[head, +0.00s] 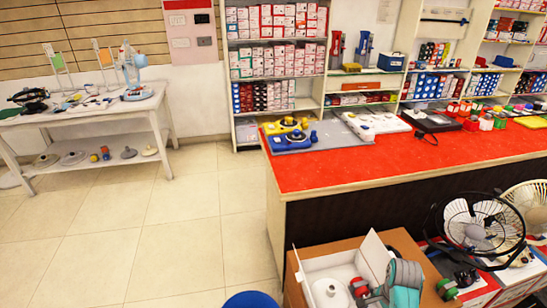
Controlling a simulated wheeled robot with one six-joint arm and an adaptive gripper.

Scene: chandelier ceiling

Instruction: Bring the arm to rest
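My gripper and arm are not clearly seen in the head view, so I cannot tell the arm's pose. The room is a shop with a red-topped counter (330,172) at the right and a white table (90,116) at the left.
Fans (478,232) stand at the lower right. A blue round thing (250,300) shows at the bottom edge. Stocked shelves line the back. The tiled floor (150,225) at left is clear.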

